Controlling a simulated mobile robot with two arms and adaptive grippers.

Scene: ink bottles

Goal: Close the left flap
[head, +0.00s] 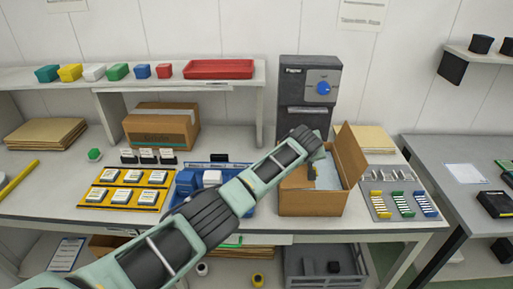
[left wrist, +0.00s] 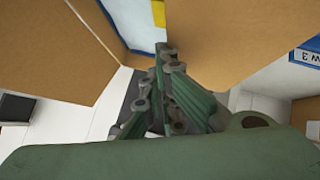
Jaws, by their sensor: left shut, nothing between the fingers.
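An open cardboard box (head: 312,204) stands on the bench right of centre. Its right flap (head: 351,152) stands up and leans outward. My left arm reaches in from the lower left, and my left gripper (head: 312,146) is over the box's upper left side, hiding much of the left flap there. In the left wrist view the gripper's fingers (left wrist: 163,92) are shut and empty, between two cardboard panels, one at left (left wrist: 55,50) and one at right (left wrist: 225,40). I cannot tell which panel is the left flap, or whether the fingers touch it. My right gripper is out of view.
A dark machine with a blue dial (head: 323,88) stands close behind the box. A tray of coloured pieces (head: 402,204) lies right of it. A blue tray (head: 180,194) is left, partly under my arm. A closed carton (head: 160,128) stands farther back.

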